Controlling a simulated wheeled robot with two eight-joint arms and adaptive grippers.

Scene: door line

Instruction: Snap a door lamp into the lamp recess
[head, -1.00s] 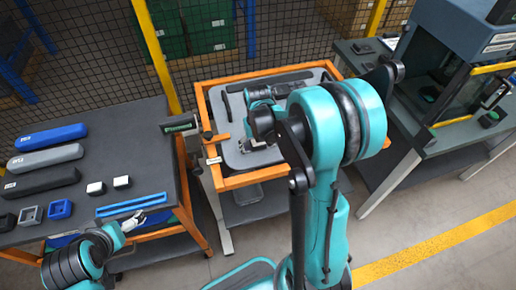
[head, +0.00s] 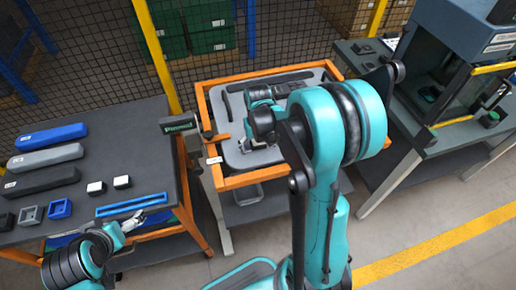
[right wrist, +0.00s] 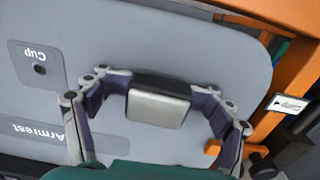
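A door lamp (right wrist: 158,104) with a pale face and dark rim sits between the fingers of my right gripper (right wrist: 160,96) in the right wrist view. Both finger pads meet its sides. The grey door panel (right wrist: 230,50) lies beneath it, with labelled "Cup" and "Armrest" areas. The lamp recess is not visible; I cannot tell whether the lamp touches the panel. In the head view my right gripper (head: 250,143) is over the left part of the panel (head: 270,155), partly hidden by my arm. My left gripper (head: 133,221) is by the left table's front edge; its fingers are too small to read.
The left table (head: 130,130) bears several armrests, cups, two white-topped blocks (head: 121,182) and a blue tray (head: 130,205). An orange frame (head: 205,115) surrounds the panel. A machine bench (head: 400,140) stands right. A mesh fence is behind. Floor is clear at front right.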

